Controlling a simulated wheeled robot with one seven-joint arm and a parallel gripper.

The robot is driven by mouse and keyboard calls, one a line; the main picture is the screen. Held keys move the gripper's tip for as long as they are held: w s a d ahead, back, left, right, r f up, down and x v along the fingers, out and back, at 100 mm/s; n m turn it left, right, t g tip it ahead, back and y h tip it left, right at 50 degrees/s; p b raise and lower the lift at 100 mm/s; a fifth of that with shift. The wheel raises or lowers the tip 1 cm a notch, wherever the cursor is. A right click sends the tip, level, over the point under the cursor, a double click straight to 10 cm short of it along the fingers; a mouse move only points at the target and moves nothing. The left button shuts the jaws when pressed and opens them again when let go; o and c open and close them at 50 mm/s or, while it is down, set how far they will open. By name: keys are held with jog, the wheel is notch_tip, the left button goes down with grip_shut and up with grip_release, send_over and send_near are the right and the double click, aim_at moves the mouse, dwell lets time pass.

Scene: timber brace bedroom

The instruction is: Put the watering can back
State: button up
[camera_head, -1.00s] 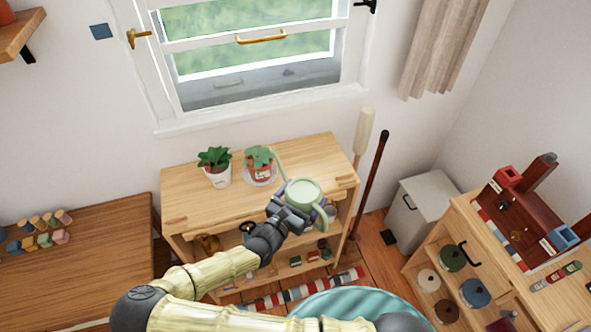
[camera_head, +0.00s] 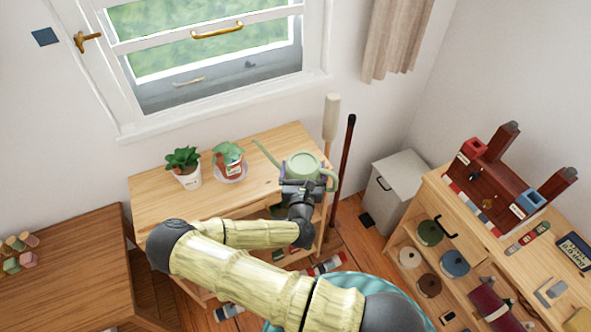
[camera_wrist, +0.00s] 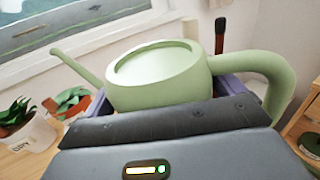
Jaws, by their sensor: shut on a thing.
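The pale green watering can (camera_head: 302,164) is in my gripper (camera_head: 300,186), near the right end of the wooden shelf unit's top (camera_head: 150,208). In the wrist view the watering can (camera_wrist: 165,75) is upright. Its spout points left and its handle curves down on the right. My gripper (camera_wrist: 165,105) is shut on the can's body, with the jaws on either side. The can's underside is hidden, so I cannot tell if it touches the top.
Two potted plants stand on the top: one in a white pot (camera_head: 188,178), one in a red and white pot on a saucer (camera_head: 230,165). A dark-handled pole (camera_head: 345,165) leans behind.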

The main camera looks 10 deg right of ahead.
jog(key=d+f+y, duration=0.1)
jog(key=f+n+y, duration=0.1)
jog(key=f, duration=0.1)
jog(key=d+f+n+y, duration=0.1)
jog(key=f, duration=0.1)
jog(key=shift+s+d, duration=0.2)
jog(key=shift+d, duration=0.15)
jog(key=shift+s+d+f+y, duration=0.1)
jog(key=shift+f+y, duration=0.15)
jog(key=shift+y, duration=0.15)
